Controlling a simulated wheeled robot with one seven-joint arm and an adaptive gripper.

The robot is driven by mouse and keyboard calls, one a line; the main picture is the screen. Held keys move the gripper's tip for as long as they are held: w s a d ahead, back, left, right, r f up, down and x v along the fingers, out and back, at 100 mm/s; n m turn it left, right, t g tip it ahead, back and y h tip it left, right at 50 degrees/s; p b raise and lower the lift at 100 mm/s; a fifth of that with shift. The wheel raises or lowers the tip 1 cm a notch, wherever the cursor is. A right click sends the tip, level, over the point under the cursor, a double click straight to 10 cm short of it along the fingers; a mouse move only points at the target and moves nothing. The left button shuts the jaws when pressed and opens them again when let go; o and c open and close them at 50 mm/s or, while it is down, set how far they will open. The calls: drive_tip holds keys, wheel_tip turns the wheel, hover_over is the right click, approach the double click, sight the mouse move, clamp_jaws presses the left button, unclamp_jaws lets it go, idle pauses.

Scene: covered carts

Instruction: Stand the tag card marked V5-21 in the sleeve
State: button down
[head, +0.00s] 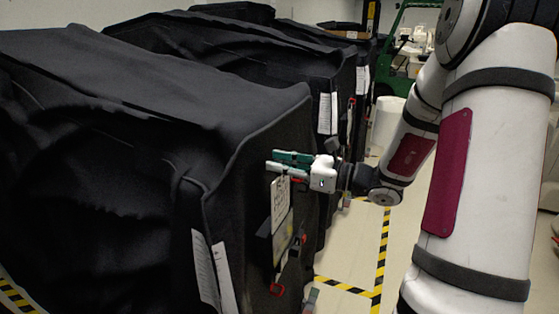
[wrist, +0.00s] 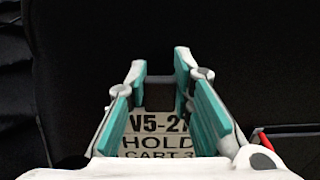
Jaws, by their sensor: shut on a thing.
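The white tag card (head: 280,203) hangs upright below my gripper (head: 279,161), in front of the end face of the nearest covered cart. In the wrist view the card (wrist: 157,143) reads V5-2 and a partly hidden last character, with HOLD and CART 3 below. My gripper (wrist: 160,66) has teal finger pads and is shut on the card. A greyish panel that looks like the sleeve (head: 283,247) is on the cart end just below the card. I cannot tell whether the card's lower edge is inside it or only in front of it.
The black-covered cart (head: 110,130) fills the left, with white paper sheets (head: 204,266) on its side. More covered carts stand behind. Red clips (head: 277,290) are near the sleeve. Open floor with yellow-black tape (head: 381,255) lies to the right.

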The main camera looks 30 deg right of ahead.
sight(281, 196)
drive_tip(key=shift+f+b, duration=1.65)
drive_tip(key=shift+f, duration=2.05)
drive_tip(key=shift+f+b, duration=0.35)
drive_tip(key=shift+b, duration=0.05)
drive_tip(key=shift+f, duration=0.45)
drive_tip(key=c, duration=1.3)
unclamp_jaws()
